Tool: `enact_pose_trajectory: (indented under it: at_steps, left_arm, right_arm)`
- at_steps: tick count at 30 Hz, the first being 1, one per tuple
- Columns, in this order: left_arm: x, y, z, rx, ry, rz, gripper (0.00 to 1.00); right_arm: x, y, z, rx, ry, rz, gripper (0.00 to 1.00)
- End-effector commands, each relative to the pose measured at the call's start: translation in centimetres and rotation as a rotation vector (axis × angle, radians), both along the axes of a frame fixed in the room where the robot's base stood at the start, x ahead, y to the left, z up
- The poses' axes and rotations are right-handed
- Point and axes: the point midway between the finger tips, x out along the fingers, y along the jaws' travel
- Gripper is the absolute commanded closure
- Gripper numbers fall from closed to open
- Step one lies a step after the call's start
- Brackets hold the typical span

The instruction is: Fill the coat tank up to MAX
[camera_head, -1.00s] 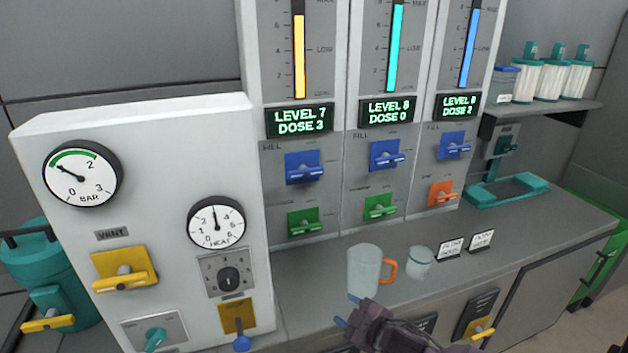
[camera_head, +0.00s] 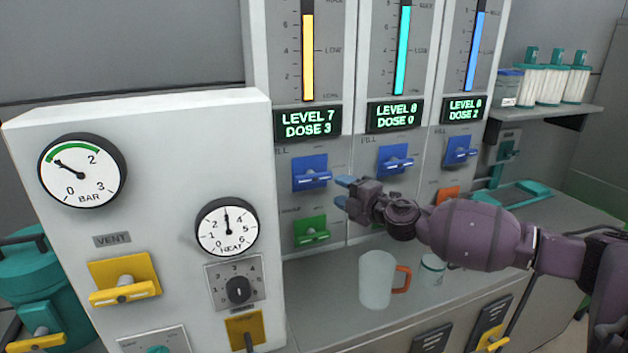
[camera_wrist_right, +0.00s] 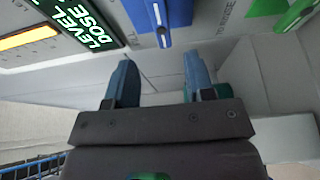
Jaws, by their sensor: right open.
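Three tank columns stand side by side, and I cannot read which is the coat tank. The left has a yellow level bar (camera_head: 308,55) and a display (camera_head: 307,124) reading LEVEL 7, DOSE 3. The middle has a cyan bar (camera_head: 402,50) and reads LEVEL 8, DOSE 0 (camera_head: 395,114). The right has a blue bar (camera_head: 476,50) and reads LEVEL 8, DOSE 2 (camera_head: 464,109). Blue FILL levers (camera_head: 310,174) sit below. My right gripper (camera_head: 342,191) is open and empty, right of the left blue lever (camera_wrist_right: 146,22); its fingers (camera_wrist_right: 160,82) show in the wrist view. My left gripper is out of view.
A clear mug with an orange handle (camera_head: 376,281) and a small cup (camera_head: 431,269) stand on the counter below my right arm. The boiler box with BAR (camera_head: 82,170) and HEAT (camera_head: 226,228) gauges juts out at the left. A shelf (camera_head: 560,112) holds canisters at the right.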

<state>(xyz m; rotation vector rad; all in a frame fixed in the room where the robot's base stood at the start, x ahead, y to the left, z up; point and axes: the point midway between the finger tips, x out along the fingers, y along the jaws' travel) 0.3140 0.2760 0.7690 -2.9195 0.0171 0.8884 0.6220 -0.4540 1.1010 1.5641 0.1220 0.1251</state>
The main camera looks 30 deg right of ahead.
Motion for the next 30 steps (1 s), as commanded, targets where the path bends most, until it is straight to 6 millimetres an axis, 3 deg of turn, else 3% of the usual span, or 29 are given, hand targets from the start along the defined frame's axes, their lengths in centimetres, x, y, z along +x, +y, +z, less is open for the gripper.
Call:
enact_pose_trajectory:
  at_steps: [21, 30]
  left_arm:
    - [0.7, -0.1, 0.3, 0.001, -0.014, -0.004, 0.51]
    - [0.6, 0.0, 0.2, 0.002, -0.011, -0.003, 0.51]
  right_arm:
    - [8.0, 1.3, -0.1, 0.005, 0.001, 0.000, 0.51]
    - [9.8, 1.6, -0.1, 0.003, 0.001, -0.001, 0.51]
